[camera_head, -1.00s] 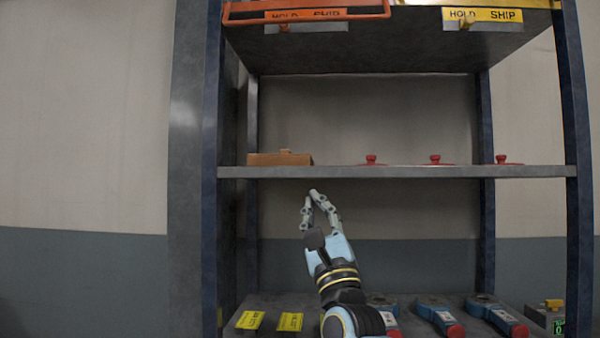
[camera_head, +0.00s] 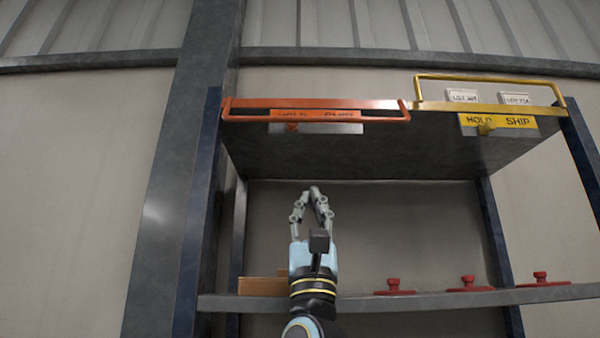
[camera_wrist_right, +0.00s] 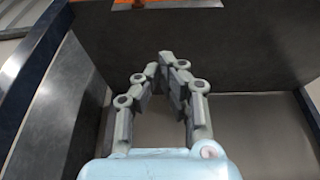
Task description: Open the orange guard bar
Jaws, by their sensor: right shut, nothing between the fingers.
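The orange guard bar (camera_head: 315,112) runs along the front edge of the top shelf, on its left half. It looks lowered, lying close against the shelf edge. Its orange also shows at the top of the right wrist view (camera_wrist_right: 180,3). My right gripper (camera_head: 313,190) points up, below the bar and apart from it, in front of the space under the top shelf. Its fingertips meet and hold nothing; they also show in the right wrist view (camera_wrist_right: 167,56). My left gripper is not in view.
A yellow guard bar (camera_head: 490,84) stands raised at the right, with two white labelled boxes behind it. A yellow HOLD/SHIP plate (camera_head: 498,121) hangs below it. Red knobbed items (camera_head: 469,284) and a brown box (camera_head: 262,286) sit on the middle shelf. Blue uprights (camera_head: 197,210) flank the rack.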

